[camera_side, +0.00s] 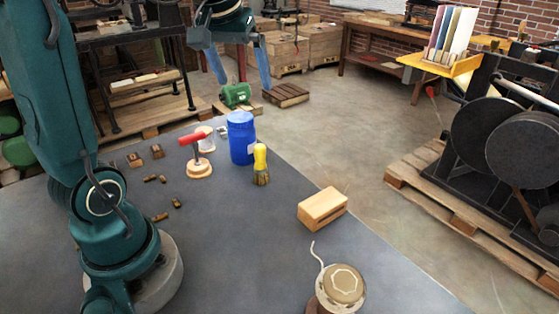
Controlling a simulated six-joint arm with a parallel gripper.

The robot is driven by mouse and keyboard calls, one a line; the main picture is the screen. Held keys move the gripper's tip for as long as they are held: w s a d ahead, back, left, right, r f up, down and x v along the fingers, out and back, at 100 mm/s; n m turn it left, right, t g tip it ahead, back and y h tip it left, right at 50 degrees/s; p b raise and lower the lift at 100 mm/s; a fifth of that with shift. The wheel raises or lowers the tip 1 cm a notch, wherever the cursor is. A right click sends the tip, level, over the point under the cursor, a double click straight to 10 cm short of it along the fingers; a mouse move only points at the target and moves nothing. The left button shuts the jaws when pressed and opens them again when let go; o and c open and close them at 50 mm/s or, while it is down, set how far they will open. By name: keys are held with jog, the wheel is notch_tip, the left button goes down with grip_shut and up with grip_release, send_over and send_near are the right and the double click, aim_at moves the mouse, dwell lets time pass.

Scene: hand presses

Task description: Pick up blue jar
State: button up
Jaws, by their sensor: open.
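The blue jar (241,138) stands upright on the dark grey table (240,230), near its far edge. It is a plain blue cylinder with a lid and a paler label patch on its side. My gripper (245,85) is open and empty at the top of the picture. Its two light blue fingers point downward, and it shows above the jar in the picture, apart from it. The palm is partly cut by the top edge of the view.
A yellow-handled brush (261,165) stands close at the jar's right front. A red-handled tool on a round wooden base (198,157) is to its left. A wooden block (322,208) and a round wooden-topped item (341,287) are nearer. The table middle is clear.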

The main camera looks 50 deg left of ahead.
jog(key=n+g, duration=0.1)
jog(key=n, duration=0.1)
send_over(237, 122)
jog(key=f, duration=0.2)
jog(key=shift+y, duration=0.3)
jog(key=f, duration=1.3)
jog(key=shift+w+a, duration=0.2)
jog(key=shift+w, duration=0.05)
jog(key=shift+x, duration=2.75)
jog(key=shift+c, duration=0.3)
jog(key=c, duration=1.5)
jog(key=shift+r, duration=0.1)
grip_shut()
